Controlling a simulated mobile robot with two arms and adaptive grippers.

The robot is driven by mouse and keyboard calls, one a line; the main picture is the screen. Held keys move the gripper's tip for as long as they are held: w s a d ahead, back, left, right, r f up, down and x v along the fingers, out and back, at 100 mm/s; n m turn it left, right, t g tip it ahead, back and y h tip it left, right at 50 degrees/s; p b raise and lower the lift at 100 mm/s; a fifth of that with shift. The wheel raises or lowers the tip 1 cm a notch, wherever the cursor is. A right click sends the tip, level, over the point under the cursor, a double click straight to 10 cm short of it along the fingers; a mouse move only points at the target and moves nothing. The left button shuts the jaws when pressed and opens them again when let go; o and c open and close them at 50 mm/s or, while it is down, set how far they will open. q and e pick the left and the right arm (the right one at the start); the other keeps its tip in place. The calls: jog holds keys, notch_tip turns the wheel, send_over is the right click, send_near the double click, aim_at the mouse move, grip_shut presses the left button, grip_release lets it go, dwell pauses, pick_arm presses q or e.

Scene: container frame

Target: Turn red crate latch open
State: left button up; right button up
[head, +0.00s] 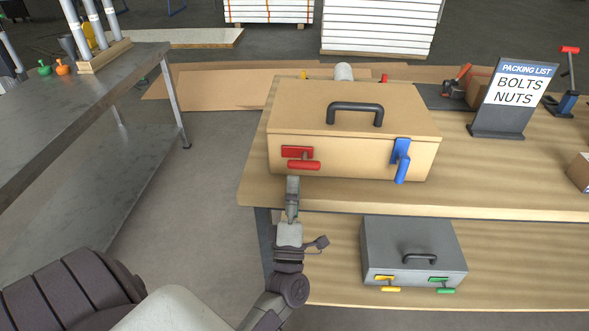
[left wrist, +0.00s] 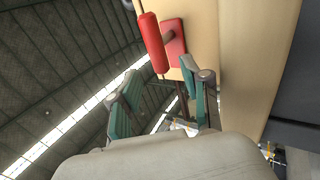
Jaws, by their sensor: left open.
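The tan crate (head: 350,110) with a black top handle stands on the wooden bench. On its front left is the red latch (head: 303,165), its handle lying roughly horizontal across the lower part of its red plate. My left gripper (head: 293,182) is just below and in front of the red latch, apart from it. In the left wrist view the left gripper (left wrist: 163,92) is open and empty, and the red latch (left wrist: 152,42) shows beyond its fingertips. The blue latch (head: 402,160) on the front right has its handle hanging down, slightly tilted. My right gripper is not in view.
A grey case (head: 412,240) with yellow and green latches sits on the shelf below. A packing list sign (head: 512,95) stands right of the crate. A metal table (head: 90,110) is at left.

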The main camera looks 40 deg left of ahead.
pick_arm(q)
jog(key=v, duration=0.6)
jog(key=shift+s+d+f, duration=0.1)
dwell(0.3)
